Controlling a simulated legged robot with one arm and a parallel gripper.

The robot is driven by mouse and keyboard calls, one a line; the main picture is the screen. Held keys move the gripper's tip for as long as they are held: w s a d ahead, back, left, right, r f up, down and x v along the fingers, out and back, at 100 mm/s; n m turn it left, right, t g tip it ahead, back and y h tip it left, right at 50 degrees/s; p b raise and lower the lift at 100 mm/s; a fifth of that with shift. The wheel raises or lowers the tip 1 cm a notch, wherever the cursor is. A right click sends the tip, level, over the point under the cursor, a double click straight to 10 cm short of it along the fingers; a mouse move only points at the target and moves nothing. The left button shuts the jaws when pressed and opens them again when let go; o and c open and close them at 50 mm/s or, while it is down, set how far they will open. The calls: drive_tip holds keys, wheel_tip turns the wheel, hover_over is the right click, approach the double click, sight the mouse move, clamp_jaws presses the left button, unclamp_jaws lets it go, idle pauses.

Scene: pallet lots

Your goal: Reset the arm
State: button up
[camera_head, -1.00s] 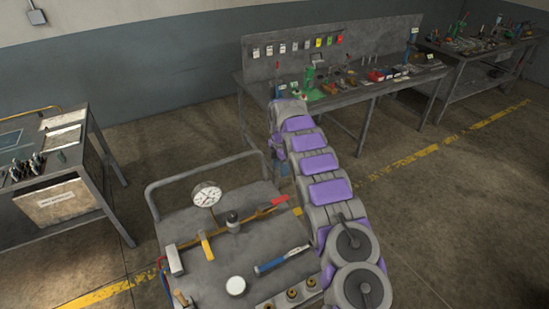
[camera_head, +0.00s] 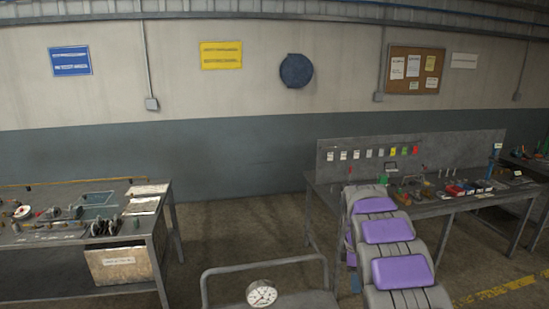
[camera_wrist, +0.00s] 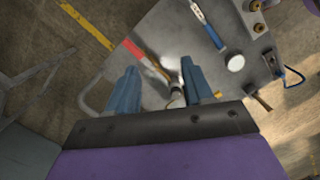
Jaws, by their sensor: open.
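My arm, grey with purple panels (camera_head: 403,271), reaches forward from the lower right in the head view. My gripper is mostly hidden behind the arm there. In the wrist view my gripper (camera_wrist: 161,82) shows two blue fingers spread apart, with nothing held between them. They hang above a grey cart top (camera_wrist: 150,33). A red-ended valve lever (camera_wrist: 133,49) and a pipe fitting lie beyond and between the fingers. In the head view only the cart's rail and a round white gauge (camera_head: 261,293) show at the bottom.
A grey workbench (camera_head: 440,207) with tools stands behind the arm at right. Another table (camera_head: 148,240) stands at left. Open floor (camera_head: 240,225) lies between them. In the wrist view a blue-handled tool (camera_wrist: 207,22) and white disc (camera_wrist: 235,63) lie on the cart.

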drive_tip(key=s+a+r+m+b, duration=0.1)
drive_tip(key=s+a+r+m, duration=0.15)
drive_tip(key=s, duration=0.45)
drive_tip(key=s+a+r+m, duration=0.1)
drive_tip(key=s+r+m, duration=0.15)
drive_tip(key=s, duration=0.55)
drive_tip(key=s+a+r+m+b, duration=0.1)
drive_tip(key=s+r+m, duration=0.15)
drive_tip(key=s, duration=0.45)
drive_tip(key=s+a+f+m, duration=0.1)
drive_tip(key=s+f+m, duration=0.1)
drive_tip(key=s, duration=0.6)
drive_tip(key=s+a+f+m+b, duration=0.1)
drive_tip(key=s+a+m, duration=0.1)
drive_tip(key=s, duration=0.6)
drive_tip(key=s+a+f+m+g+y+b, duration=0.1)
drive_tip(key=s+a+f+m, duration=0.1)
drive_tip(key=s, duration=0.6)
drive_tip(key=shift+a+f, duration=0.25)
drive_tip(key=shift+f, duration=0.1)
